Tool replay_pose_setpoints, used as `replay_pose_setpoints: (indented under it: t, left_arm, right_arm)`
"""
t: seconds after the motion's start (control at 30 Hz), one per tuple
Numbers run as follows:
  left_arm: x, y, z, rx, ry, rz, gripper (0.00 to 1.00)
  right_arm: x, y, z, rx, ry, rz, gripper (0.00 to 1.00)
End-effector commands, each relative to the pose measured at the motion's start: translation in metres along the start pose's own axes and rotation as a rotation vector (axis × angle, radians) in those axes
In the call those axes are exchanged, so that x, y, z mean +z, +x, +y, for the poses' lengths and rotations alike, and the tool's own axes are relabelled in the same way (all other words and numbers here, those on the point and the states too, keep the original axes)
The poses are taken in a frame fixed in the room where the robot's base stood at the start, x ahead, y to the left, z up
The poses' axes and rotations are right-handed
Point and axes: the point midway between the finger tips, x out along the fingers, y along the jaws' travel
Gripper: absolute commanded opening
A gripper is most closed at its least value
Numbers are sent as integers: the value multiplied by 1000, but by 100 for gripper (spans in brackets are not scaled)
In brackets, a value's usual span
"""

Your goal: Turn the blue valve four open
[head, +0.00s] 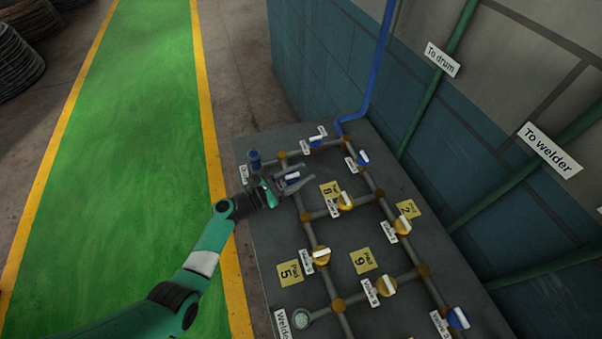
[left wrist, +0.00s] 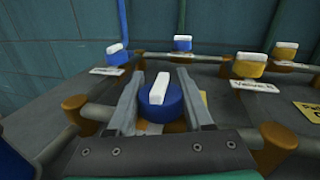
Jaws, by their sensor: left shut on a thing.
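A blue valve (head: 293,176) with a white bar handle sits on the upper left pipe of the panel. It also shows in the left wrist view (left wrist: 158,100), between my fingers. The bar lies roughly across the pipe run. I cannot read this valve's number, as its label is hidden. My left gripper (head: 294,184) reaches in from the left and is shut on the blue valve, one finger on each side. My right gripper is not in view.
Other blue valves stand at the top (head: 317,143), upper right (head: 362,159) and bottom right (head: 458,319). Several yellow valves sit lower on the pipes, one close by (head: 345,201). A blue pipe (head: 375,75) rises along the wall. A green walkway (head: 130,130) lies left.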

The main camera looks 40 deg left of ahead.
Motion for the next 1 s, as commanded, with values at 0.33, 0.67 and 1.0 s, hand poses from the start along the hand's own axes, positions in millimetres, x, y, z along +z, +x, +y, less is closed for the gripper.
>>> replay_pose_setpoints:
  t: [0.33,0.67,1.0]
  left_arm:
    - [0,-1,4,215,-2,-17,0]
    - [-1,-3,10,457,0,-37,0]
    - [0,-5,15,594,-1,-46,0]
  right_arm:
    - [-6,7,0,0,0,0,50]
    - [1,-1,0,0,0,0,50]
    - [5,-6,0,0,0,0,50]
